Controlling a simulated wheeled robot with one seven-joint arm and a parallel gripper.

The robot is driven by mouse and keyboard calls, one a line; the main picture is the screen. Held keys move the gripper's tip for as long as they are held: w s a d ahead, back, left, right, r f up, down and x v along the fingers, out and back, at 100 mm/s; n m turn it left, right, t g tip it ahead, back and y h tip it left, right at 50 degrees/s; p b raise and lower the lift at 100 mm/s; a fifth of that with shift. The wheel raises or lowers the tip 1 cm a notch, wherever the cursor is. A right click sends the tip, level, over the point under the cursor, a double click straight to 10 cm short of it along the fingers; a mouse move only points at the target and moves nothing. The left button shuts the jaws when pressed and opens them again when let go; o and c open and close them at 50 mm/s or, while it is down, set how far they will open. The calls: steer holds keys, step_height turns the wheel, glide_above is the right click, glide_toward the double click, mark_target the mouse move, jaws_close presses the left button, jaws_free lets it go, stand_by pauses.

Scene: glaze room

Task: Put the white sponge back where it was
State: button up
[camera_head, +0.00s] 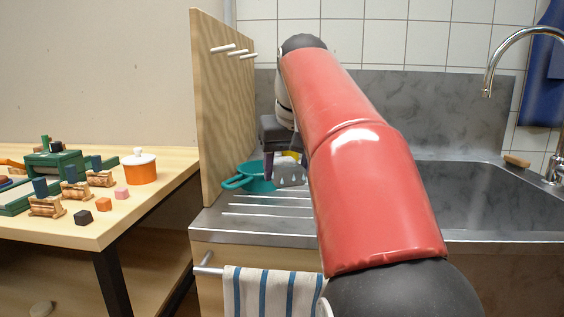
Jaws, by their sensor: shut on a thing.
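I cannot make out the white sponge in the head view. My gripper (269,168) points down over the drainboard, near the wooden side panel, at the end of my red arm. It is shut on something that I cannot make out. A teal pan (240,182) with a handle lies just behind and left of it. A grey piece with white drop marks (291,175) is close to the right of the gripper. A bit of yellow (292,155) shows above that piece. My arm hides much of the drainboard.
A wooden panel (225,100) with pegs stands at the drainboard's left. The grey sink (490,200) with a tap (510,45) is at right; a brown block (516,160) sits on its back rim. A striped towel (270,290) hangs in front. Toys and an orange pot (139,170) fill the left table.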

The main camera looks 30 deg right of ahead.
mark_target(285, 213)
steer(key=shift+f+b, duration=2.65)
steer(key=shift+f, duration=0.5)
steer(key=shift+f+b, duration=0.35)
steer(key=shift+f, duration=0.15)
steer(key=o, duration=1.1)
